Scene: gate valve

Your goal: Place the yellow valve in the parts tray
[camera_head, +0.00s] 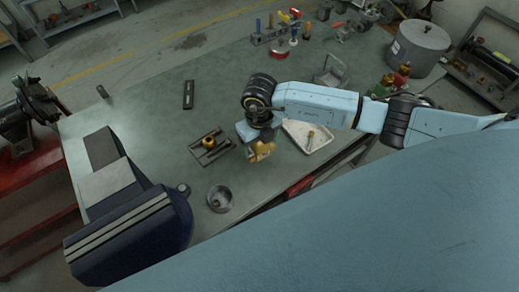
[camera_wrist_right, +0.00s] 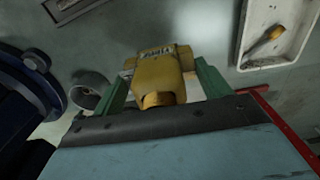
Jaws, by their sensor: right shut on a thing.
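The yellow valve (camera_wrist_right: 162,75) is between the green fingers of my right gripper (camera_wrist_right: 163,84) in the right wrist view, and the gripper is shut on it. In the head view the yellow valve (camera_head: 261,151) hangs below my right gripper (camera_head: 257,139), over the bench and left of the parts tray. The parts tray (camera_head: 325,148) is a pale, shallow tray near the bench's front edge. It also shows at the upper right in the right wrist view (camera_wrist_right: 242,42), with a brush-like item lying in it. My left gripper is not in view.
A blue vise (camera_head: 130,232) stands at the bench's left front. A small round metal bowl (camera_head: 220,198) sits right of it. A dark fixture with a brass part (camera_head: 210,147) lies left of the valve. A wire basket (camera_head: 331,72) stands behind the tray.

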